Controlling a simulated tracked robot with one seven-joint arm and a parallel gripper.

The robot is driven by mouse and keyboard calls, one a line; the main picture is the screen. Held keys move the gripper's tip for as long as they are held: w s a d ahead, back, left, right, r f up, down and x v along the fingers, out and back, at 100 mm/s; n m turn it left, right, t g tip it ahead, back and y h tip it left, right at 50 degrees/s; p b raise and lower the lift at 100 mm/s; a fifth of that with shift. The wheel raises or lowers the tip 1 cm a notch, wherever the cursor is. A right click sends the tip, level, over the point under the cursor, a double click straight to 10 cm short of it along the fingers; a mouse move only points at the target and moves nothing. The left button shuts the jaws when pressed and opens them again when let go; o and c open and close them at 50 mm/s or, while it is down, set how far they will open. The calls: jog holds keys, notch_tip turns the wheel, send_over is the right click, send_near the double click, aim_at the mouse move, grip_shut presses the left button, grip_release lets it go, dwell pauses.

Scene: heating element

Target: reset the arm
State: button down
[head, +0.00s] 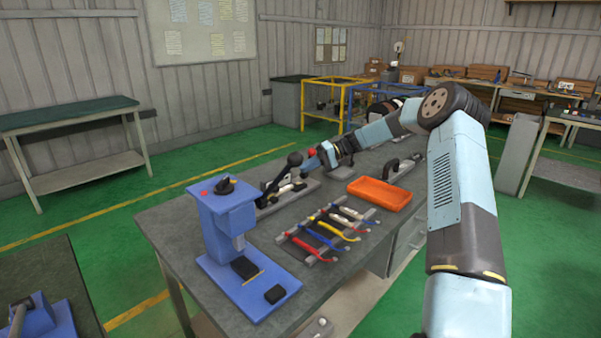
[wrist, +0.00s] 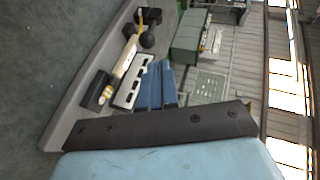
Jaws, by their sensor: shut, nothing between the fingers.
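My arm rises at the right of the head view, bends at a dark round elbow and reaches left over the workbench. My gripper (head: 318,158) is at its far end, small and partly hard to make out. It is shut and empty. It is close to a lever fixture (head: 290,187) with black handles and a round black knob (head: 295,159); I cannot tell whether they touch. The fingertips do not show clearly there.
A blue press (head: 225,215) stands at the workbench's (head: 170,240) left end. A rack of coloured tools (head: 325,232) and an orange tray (head: 379,193) lie nearer the arm. A grey fixture with a black handle (head: 397,168) stands behind the tray.

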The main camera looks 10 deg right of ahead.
jog(key=shift+d+r, duration=0.1)
jog(key=shift+d, duration=0.05)
jog(key=s+a+r+t+h, duration=0.1)
jog(key=s+r+h, duration=0.2)
jog(key=s+r, duration=0.35)
jog(key=s+a+r+m+t+h, duration=0.1)
jog(key=s+r+h, duration=0.3)
jog(key=s, duration=0.6)
jog(key=s+r+h, duration=0.3)
jog(key=s+r, duration=0.2)
jog(key=s, duration=0.3)
jog(key=s+d+r+m+t+h, duration=0.1)
jog(key=s+d+t, duration=0.2)
jog(key=s, duration=1)
jog(key=s+d+r+m+t+h, duration=0.1)
jog(key=s+d, duration=0.4)
jog(key=s, duration=0.9)
jog(key=shift+r+m+t+h, duration=0.35)
jog(key=shift+m+t+h, duration=0.15)
jog(key=shift+t+h, duration=0.35)
